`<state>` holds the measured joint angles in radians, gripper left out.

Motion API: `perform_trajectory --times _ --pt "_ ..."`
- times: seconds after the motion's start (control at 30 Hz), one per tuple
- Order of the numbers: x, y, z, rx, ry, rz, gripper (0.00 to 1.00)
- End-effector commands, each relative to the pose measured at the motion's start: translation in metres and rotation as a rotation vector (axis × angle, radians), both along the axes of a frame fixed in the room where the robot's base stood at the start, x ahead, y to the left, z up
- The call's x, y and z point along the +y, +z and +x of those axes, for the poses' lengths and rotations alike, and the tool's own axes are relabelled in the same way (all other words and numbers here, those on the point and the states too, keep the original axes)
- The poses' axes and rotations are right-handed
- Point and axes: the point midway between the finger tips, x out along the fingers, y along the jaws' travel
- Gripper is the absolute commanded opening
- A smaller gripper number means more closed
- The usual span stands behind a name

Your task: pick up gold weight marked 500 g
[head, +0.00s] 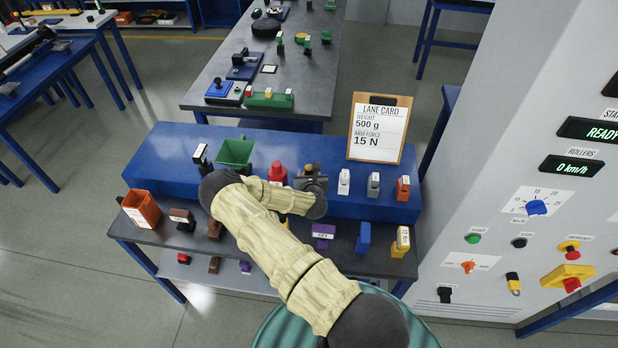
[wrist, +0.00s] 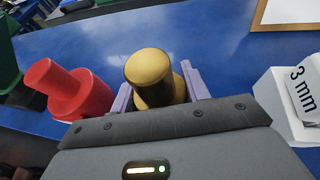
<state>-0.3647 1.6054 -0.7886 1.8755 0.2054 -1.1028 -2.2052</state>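A gold weight with a round knob (wrist: 150,75) stands between the two purple fingers of my gripper (wrist: 158,92) in the wrist view. The fingers flank its body closely on both sides; I cannot tell whether they press on it. No marking on the weight shows. In the head view my gripper (head: 312,182) is over the blue raised shelf, and the weight's knob (head: 310,168) shows just behind it. My gripper hides most of the weight there.
A red weight (wrist: 68,88) stands close left of my gripper, and a white block marked 3 mm (wrist: 290,100) stands to the right. The lane card (head: 380,128), reading 500 g and 15 N, stands behind on the blue shelf (head: 160,150). A green bin (head: 235,152) is farther left.

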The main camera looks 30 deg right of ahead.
Motion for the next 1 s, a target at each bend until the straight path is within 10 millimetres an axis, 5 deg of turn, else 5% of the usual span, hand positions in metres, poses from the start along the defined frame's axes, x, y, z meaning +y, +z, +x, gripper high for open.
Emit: perform_trajectory --times 0.13,0.47,1.0 --pt "0.000 0.001 0.001 -0.003 0.000 -0.001 0.07" --pt "0.000 0.006 0.001 -0.004 0.001 -0.001 0.07" --pt "0.000 0.088 0.001 -0.005 0.000 -0.001 0.07"
